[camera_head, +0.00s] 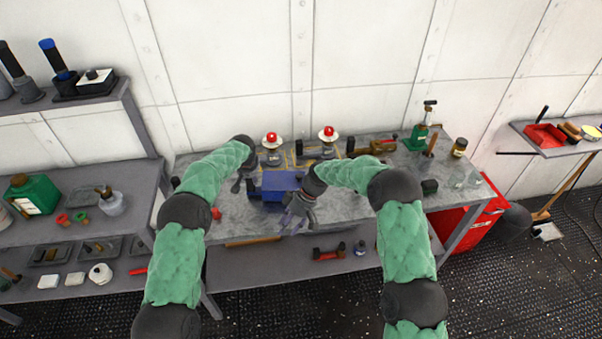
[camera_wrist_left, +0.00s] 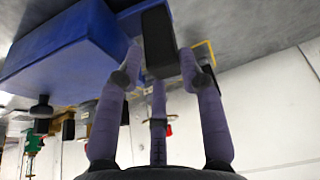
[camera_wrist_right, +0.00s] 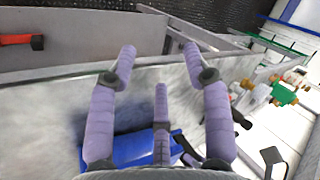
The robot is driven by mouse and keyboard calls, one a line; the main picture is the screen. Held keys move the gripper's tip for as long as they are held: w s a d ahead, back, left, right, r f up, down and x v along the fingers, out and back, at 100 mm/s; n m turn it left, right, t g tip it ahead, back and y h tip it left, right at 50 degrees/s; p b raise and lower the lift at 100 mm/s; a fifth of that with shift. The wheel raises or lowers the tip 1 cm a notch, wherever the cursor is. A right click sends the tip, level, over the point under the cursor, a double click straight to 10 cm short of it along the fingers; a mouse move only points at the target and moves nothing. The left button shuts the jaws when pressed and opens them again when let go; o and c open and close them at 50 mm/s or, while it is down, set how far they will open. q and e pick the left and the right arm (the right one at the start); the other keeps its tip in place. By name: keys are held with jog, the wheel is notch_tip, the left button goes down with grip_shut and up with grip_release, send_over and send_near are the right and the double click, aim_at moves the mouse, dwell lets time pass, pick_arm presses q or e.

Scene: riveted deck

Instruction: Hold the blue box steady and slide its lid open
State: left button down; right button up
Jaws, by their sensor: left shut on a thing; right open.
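The blue box (camera_head: 281,182) stands on the grey workbench, between my two grippers. Its large blue side fills the upper left of the left wrist view (camera_wrist_left: 65,50). My left gripper (camera_head: 246,185) is at the box's left side. In the left wrist view its fingers are shut on a dark handle-like block (camera_wrist_left: 159,42) beside the blue body. My right gripper (camera_head: 294,218) is open and empty, in front of the box's right part. In the right wrist view its fingers (camera_wrist_right: 158,55) are apart over bare bench, with the box (camera_wrist_right: 130,150) low behind them. The lid cannot be told apart clearly.
Two red-topped items (camera_head: 271,140) (camera_head: 327,134) stand behind the box. A red cabinet (camera_head: 470,222) stands below. The bench's right part has some bare surface.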

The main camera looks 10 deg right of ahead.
jog(key=w+d+r+n+t, duration=0.2)
jog(key=w+d+r, duration=0.2)
jog(key=w+r, duration=0.5)
jog(key=t+h, duration=0.2)
send_near(300, 175)
jog(key=shift+n+t, duration=0.3)
jog(key=x, duration=0.8)
jog(key=shift+a+f, duration=0.15)
jog(key=shift+f, duration=0.1)
grip_shut()
